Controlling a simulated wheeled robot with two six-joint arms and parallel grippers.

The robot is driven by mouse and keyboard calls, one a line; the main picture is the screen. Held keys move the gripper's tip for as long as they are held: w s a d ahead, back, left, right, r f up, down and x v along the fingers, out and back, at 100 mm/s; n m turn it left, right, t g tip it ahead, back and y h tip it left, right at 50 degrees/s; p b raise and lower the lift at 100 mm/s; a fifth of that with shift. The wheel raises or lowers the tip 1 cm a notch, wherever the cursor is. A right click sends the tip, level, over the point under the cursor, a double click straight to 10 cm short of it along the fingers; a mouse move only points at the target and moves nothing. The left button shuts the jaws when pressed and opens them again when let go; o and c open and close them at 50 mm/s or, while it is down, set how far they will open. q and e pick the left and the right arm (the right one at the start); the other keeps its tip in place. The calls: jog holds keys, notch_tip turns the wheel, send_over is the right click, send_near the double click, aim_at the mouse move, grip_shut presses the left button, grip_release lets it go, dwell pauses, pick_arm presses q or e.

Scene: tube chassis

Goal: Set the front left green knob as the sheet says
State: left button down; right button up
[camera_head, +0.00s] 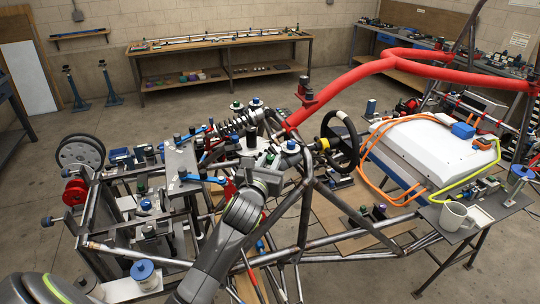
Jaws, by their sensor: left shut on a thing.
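My left gripper (266,166) is over the middle of the tube chassis, its arm reaching up from the bottom edge. Its jaws are shut on a small green knob, which they mostly hide; its angle cannot be read. Another green-topped knob (237,105) stands behind it, near the coil spring. Another small green knob (141,188) is at the left of the chassis. A small white sheet (482,215) lies by the mug at the right; its writing is too small to read. My right gripper is not in view.
Blue-topped knobs (142,270) and metal tubes crowd around the arm. A red padded tube (345,78) crosses above, right of the gripper. A steering wheel (341,142), a white cover (430,150) and a mug (454,216) are at the right. Open floor lies behind.

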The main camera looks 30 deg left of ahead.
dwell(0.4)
pick_arm(q)
jog(key=c, duration=1.2)
grip_release()
